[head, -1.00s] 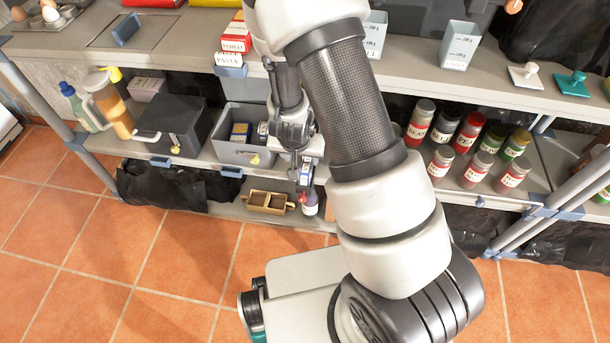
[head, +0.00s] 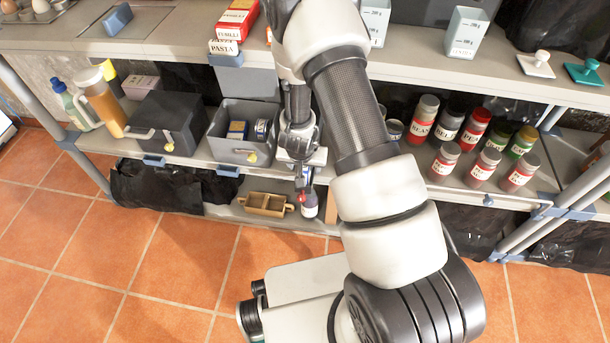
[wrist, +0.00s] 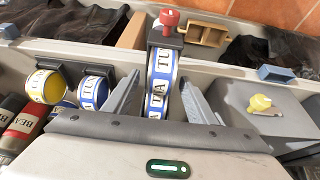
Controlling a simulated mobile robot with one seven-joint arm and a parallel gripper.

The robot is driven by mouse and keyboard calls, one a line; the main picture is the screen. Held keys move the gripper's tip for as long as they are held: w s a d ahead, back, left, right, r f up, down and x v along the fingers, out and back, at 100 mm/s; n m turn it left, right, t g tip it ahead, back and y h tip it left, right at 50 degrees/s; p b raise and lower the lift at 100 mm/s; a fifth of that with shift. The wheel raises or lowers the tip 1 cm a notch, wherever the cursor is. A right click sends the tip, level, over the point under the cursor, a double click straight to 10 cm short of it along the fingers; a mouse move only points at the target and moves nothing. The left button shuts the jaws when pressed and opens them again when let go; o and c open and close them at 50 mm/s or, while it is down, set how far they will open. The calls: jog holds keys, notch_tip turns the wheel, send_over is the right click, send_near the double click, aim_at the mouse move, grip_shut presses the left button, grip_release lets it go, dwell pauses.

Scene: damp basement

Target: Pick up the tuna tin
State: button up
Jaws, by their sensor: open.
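In the wrist view my gripper (wrist: 160,82) is open, with one finger on each side of a blue tin with a white band (wrist: 158,92). The letters TU and A show on its band, so it reads as a tuna tin. I cannot tell whether the fingers touch it. A second blue tin (wrist: 92,91) and a yellow one (wrist: 46,87) stand to the left, each by a dark bracket. In the head view my gripper (head: 301,172) is at the front of the middle shelf, and the tin between the fingers is mostly hidden there.
A grey bin (head: 240,151) with small packs stands left of my gripper, beside a dark box (head: 170,122). A red-capped bottle (head: 309,206) and a wooden caddy (head: 265,203) are below. Several labelled jars (head: 472,127) stand to the right.

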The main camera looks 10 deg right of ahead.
jog(key=c, duration=1.3)
